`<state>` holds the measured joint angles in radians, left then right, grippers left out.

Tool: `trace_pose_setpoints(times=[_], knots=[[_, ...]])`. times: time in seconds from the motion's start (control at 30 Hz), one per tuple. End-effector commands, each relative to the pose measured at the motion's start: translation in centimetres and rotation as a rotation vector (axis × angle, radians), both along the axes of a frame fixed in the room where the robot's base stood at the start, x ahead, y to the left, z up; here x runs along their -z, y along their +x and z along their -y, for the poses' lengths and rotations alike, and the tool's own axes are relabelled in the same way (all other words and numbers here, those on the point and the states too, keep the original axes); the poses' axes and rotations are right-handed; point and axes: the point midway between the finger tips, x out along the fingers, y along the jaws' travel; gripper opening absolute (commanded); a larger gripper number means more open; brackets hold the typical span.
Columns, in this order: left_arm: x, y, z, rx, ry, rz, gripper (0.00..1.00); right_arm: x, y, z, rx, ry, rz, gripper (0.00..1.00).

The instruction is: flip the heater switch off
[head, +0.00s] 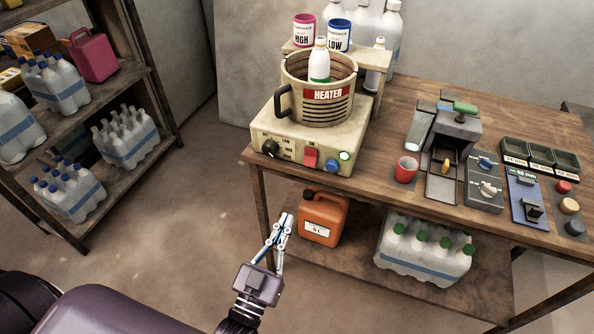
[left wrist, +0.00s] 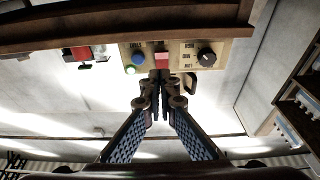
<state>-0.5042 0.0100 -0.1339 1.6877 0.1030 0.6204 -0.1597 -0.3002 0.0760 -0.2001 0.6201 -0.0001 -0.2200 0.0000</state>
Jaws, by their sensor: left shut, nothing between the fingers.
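The heater (head: 325,125) is a cream box with a pot-like vessel on top, marked with a red HEATER label. A white bottle (head: 319,65) stands in the vessel. The red heater switch (head: 310,158) is on the front panel, between a black knob (head: 269,148) and a blue button (head: 331,164); a green light (head: 345,156) glows beside it. My left gripper (head: 286,217) is shut and empty, below and in front of the panel, apart from it. The left wrist view shows the panel inverted, with the switch (left wrist: 162,60) just beyond the closed fingertips (left wrist: 160,75).
The wooden table (head: 395,190) holds a red cup (head: 405,169) and small devices to the right. An orange canister (head: 322,218) and bottle pack (head: 423,255) sit on its lower shelf. A shelf rack (head: 150,75) stands left; the floor between is clear.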

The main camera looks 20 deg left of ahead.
Motion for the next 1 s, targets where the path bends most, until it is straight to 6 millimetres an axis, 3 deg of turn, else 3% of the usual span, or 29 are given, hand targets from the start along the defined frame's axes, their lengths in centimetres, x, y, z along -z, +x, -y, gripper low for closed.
trace_pose_setpoints(times=[0.13,0.57,0.77,1.0], knots=[[-2.4,-0.2,-0.4,-0.012,-0.007,0.056,0.00,-0.1,0.0,-0.1,0.000,0.001,0.000,0.00],[-2.7,0.2,-0.3,-0.013,-0.007,0.062,0.00,-0.1,0.0,0.4,-0.002,-0.004,0.000,0.00],[-3.5,3.0,-0.3,-0.013,-0.007,0.064,0.00,0.1,0.0,0.5,-0.001,-0.006,0.000,0.00],[-4.9,8.0,-0.1,-0.013,-0.008,0.064,0.00,0.6,0.0,0.5,-0.001,-0.006,0.000,0.00]])
